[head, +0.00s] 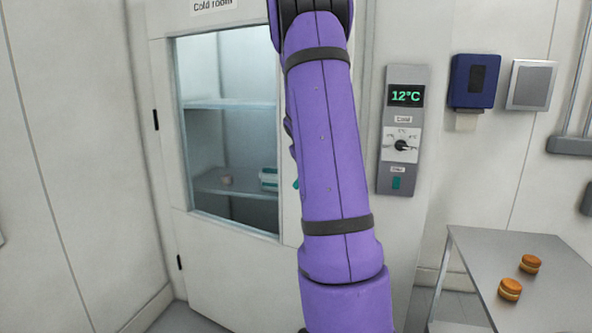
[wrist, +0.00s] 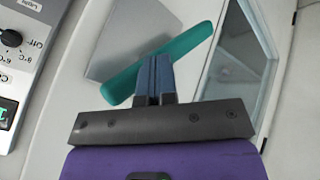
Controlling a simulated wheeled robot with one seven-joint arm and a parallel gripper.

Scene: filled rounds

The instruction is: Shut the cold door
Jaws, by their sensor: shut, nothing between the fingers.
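The cold room door (head: 232,262) is pale, with a large glass window (head: 228,130) and dark hinges on its left side. My purple arm covers its right edge, so I cannot tell whether it stands ajar. In the wrist view a teal bar handle (wrist: 190,42) lies slantwise beside a grey plate (wrist: 130,38), and the window (wrist: 240,60) is to the right. My gripper (wrist: 155,62) is shut and empty, its blue fingertips at the teal bar. I cannot tell whether they touch it. The arm hides the gripper in the head view.
A control panel (head: 400,172) reading 12°C, with a dial, is on the wall right of the door. A blue dispenser (head: 474,68) hangs farther right. A metal table (head: 470,262) with two round filled pastries (head: 510,289) stands at lower right. Shelves show behind the glass.

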